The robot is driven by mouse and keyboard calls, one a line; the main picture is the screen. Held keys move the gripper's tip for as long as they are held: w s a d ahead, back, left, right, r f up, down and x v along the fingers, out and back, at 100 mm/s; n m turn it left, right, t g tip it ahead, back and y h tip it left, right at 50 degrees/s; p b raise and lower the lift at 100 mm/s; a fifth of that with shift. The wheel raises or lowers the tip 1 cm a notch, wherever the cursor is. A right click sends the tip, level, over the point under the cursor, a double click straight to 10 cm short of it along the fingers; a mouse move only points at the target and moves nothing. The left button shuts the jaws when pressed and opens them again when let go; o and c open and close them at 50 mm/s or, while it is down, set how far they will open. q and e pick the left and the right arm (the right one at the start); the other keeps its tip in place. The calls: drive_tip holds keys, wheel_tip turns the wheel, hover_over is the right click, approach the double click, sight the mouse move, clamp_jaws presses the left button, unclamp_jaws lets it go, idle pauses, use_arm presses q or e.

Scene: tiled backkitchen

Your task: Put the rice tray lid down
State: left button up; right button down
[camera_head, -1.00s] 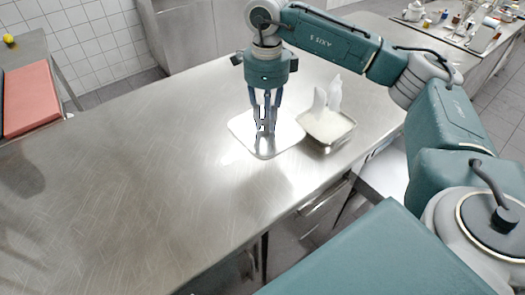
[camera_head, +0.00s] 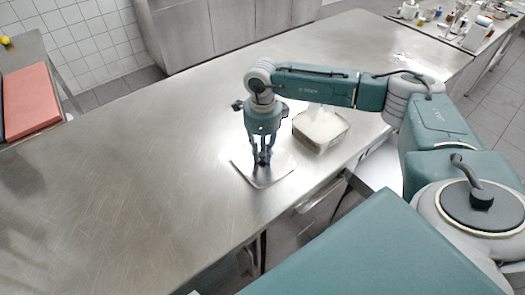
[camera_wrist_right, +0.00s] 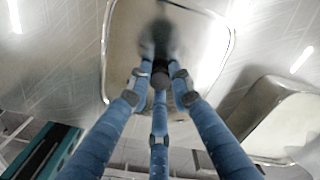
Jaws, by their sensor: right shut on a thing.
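The rice tray lid (camera_head: 281,172) is a flat, shiny metal sheet with rounded corners and a dark knob in its middle. My right gripper (camera_head: 263,160) points down over it, its fingers closed around the knob. In the right wrist view the fingers (camera_wrist_right: 160,80) meet at the knob, and the lid (camera_wrist_right: 125,50) spreads out beyond them. The lid is level, at or just above the steel table; I cannot tell if it touches. The open rice tray (camera_head: 343,134) with white contents stands just behind and right of the lid; it also shows in the wrist view (camera_wrist_right: 250,115). My left gripper is not in view.
The steel table (camera_head: 130,170) is clear to the left of the lid. Its front edge runs close by the lid and tray, above drawers. A red board (camera_head: 30,100) lies on a side table at left. Small items stand on the far right counter (camera_head: 462,38).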

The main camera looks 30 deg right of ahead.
sight(262, 154)
drive_tip(key=shift+f, duration=0.2)
drive_tip(key=c, duration=1.6)
unclamp_jaws()
drive_tip(key=shift+o, duration=0.2)
drive_tip(key=shift+r, duration=0.15)
drive_tip(key=shift+r, duration=0.2)
wheel_tip(262, 154, up, 12)
drive_tip(key=b, duration=0.4)
drive_tip(key=shift+f, duration=0.1)
